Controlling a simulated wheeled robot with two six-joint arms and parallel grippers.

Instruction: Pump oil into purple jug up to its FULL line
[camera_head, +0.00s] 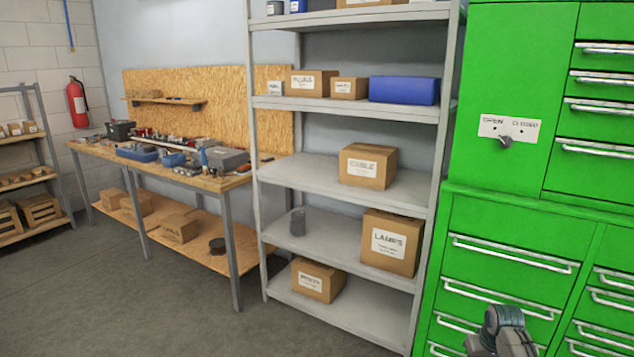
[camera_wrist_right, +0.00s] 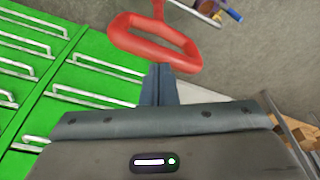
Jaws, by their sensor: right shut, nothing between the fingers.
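No purple jug can be made out in either view, and no oil pump is clearly recognisable. My right gripper (camera_wrist_right: 158,72) shows in the right wrist view with its two dark fingers together and nothing between them. A red loop-shaped piece (camera_wrist_right: 120,22) lies just past its fingertips; I cannot tell whether they touch, or what the loop belongs to. Part of my right arm shows at the bottom right of the head view. My left gripper is not in view.
A green cabinet (camera_head: 515,230) with drawers and an OPEN/CLOSED knob (camera_head: 505,139) stands at right. A cluttered workbench (camera_head: 125,165) and a red extinguisher (camera_head: 77,101) are at left. The floor (camera_head: 110,295) there is clear.

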